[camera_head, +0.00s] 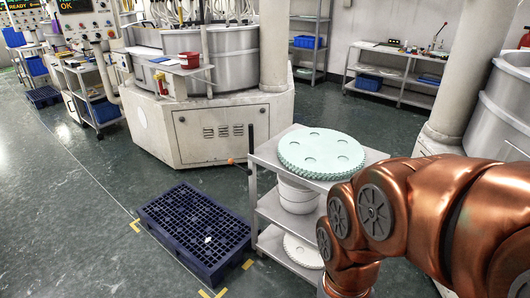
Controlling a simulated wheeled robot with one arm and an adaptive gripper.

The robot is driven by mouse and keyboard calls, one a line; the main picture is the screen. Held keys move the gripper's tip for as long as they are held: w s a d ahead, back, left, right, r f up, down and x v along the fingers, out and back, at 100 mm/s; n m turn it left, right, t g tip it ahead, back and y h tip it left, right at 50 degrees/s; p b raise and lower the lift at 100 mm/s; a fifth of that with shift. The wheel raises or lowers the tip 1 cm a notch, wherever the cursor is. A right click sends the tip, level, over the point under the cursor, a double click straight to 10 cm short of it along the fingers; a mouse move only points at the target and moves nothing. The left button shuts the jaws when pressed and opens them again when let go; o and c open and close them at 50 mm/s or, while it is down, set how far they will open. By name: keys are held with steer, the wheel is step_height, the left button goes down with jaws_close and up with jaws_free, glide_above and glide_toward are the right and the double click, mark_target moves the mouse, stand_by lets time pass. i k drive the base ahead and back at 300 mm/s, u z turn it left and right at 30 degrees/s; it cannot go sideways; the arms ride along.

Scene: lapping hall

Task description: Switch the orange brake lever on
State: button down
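The orange brake lever (231,161) is small in the picture. It sticks out to the left from the upper left corner of a grey trolley (264,158), close to a dark upright handle (250,142). The lever lies roughly level, its orange end pointing left. I cannot tell from here whether this is its on or off position. My copper arm fills the lower right and hides the trolley's right side. My gripper is outside the picture.
Pale green toothed discs (321,151) lie on the trolley top. White tubs (297,195) and a white toothed disc (303,250) are on its lower shelves. A dark blue pallet (196,224) lies on the floor left of it. A large machine (213,130) stands behind.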

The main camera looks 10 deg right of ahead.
mark_target(231, 161)
steer(key=z, duration=0.15)
steer(key=i, duration=0.7)
steer(key=u, duration=0.85)
steer(key=i, duration=0.55)
steer(key=u, duration=0.6)
